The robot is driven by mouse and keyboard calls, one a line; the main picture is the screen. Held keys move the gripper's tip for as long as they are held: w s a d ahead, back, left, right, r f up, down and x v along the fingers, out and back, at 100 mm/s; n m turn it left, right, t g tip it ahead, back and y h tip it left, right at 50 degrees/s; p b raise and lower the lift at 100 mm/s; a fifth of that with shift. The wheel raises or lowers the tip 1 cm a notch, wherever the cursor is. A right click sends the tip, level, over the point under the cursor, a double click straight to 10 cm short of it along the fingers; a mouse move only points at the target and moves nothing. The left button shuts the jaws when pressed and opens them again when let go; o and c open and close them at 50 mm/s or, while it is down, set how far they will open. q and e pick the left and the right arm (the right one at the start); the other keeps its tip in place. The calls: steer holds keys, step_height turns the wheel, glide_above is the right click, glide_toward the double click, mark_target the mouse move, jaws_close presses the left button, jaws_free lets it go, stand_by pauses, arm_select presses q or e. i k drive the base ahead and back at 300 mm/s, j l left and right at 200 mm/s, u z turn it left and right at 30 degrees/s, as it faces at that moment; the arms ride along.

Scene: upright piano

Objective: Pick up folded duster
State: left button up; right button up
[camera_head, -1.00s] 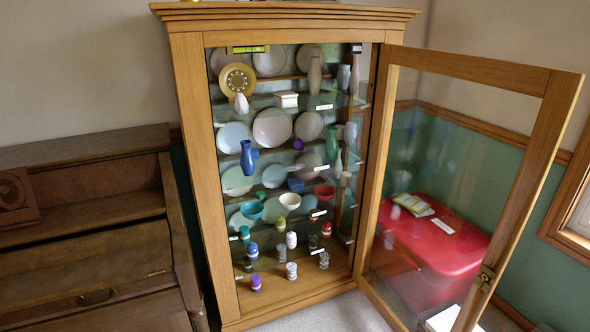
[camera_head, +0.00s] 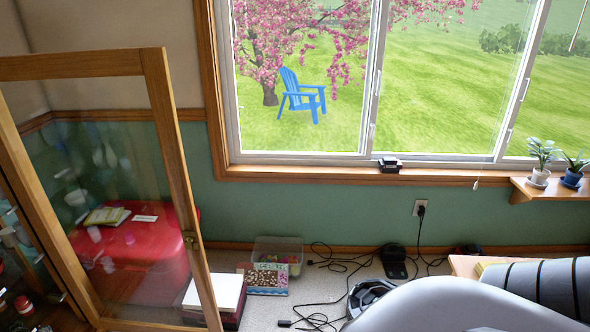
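I cannot make out a folded duster for sure. A flat yellow-green item (camera_head: 106,216) lies on a red table (camera_head: 150,250), seen through the cabinet's glass door; I cannot tell whether it is cloth or paper. A small white card (camera_head: 144,218) lies beside it. A yellowish edge (camera_head: 482,267) shows at the lower right, mostly hidden. Neither of my grippers is in view.
The open cabinet door (camera_head: 182,170) stands at the left. On the floor are a box with a white top (camera_head: 214,292), a clear bin (camera_head: 277,250), a patterned box (camera_head: 267,280) and loose black cables (camera_head: 325,262). A windowsill (camera_head: 300,175) runs above.

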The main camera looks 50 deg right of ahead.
mark_target(481, 267)
steer(key=z, duration=3.65)
steer(key=j+z, duration=0.3)
steer(key=z, duration=0.15)
steer(key=j+z, duration=0.3)
steer(key=z, duration=0.15)
steer(key=k+j+z, duration=0.1)
steer(key=j+z, duration=0.15)
steer(key=k+j+z, duration=0.2)
steer(key=j, duration=0.25)
steer(key=k+j+z, duration=0.1)
steer(key=j, duration=0.3)
steer(key=k+j, duration=0.1)
steer(key=j, duration=0.25)
steer(key=i+j, duration=0.1)
steer(key=j, duration=0.2)
steer(key=i+j, duration=0.15)
steer(key=j, duration=0.2)
steer(key=z, duration=0.05)
